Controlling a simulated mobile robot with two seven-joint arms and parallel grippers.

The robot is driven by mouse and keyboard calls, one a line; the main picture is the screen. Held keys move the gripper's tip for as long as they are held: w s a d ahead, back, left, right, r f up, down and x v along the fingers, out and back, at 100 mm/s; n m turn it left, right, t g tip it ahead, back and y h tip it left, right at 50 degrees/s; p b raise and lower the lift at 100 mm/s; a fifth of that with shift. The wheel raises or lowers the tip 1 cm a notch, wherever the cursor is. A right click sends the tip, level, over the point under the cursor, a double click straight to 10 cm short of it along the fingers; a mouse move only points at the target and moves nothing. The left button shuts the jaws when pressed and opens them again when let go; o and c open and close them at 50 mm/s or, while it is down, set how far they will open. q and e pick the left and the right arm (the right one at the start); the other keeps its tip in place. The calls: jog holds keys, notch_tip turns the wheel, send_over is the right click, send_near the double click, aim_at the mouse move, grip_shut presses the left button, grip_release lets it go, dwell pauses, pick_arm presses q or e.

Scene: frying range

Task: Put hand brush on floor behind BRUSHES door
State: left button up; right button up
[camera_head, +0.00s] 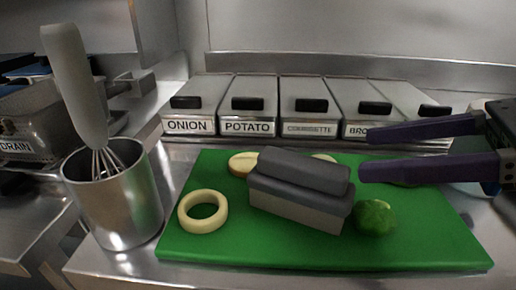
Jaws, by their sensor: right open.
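A grey block-shaped object, which looks like the hand brush (300,190), lies on the green cutting board (225,245). Its upper part is darker grey and its lower part lighter grey. My right gripper (368,154) comes in from the right with two purple fingers apart and nothing between them. Its fingertips are close to the right end of the brush; I cannot tell whether they touch it. No door marked BRUSHES and no floor clearly show. My left gripper is not in view.
An onion ring (203,211), potato pieces (243,163) and a green vegetable (375,217) lie around the brush. A metal pot (115,203) with a whisk (77,85) stands at left. Lidded bins, including ONION (188,126) and POTATO (247,127), line the back.

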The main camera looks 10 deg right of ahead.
aim_at(313, 163)
jog(key=x, duration=0.1)
jog(key=p+x, duration=0.1)
jog(key=x, duration=0.1)
jog(key=shift+w+a+r, duration=0.1)
jog(key=shift+w+a, duration=0.15)
jog(key=shift+a, duration=0.05)
jog(key=shift+s+f+p+x, duration=0.1)
jog(key=shift+p+x, duration=0.1)
jog(key=shift+x, duration=0.8)
jog(key=shift+s+f+p+x, duration=0.1)
jog(key=shift+p+x, duration=0.05)
jog(key=shift+x, duration=0.85)
jog(key=shift+f+p+x, duration=0.15)
jog(key=shift+p+x, duration=0.05)
jog(key=shift+x, duration=0.8)
jog(key=c, duration=0.4)
grip_shut()
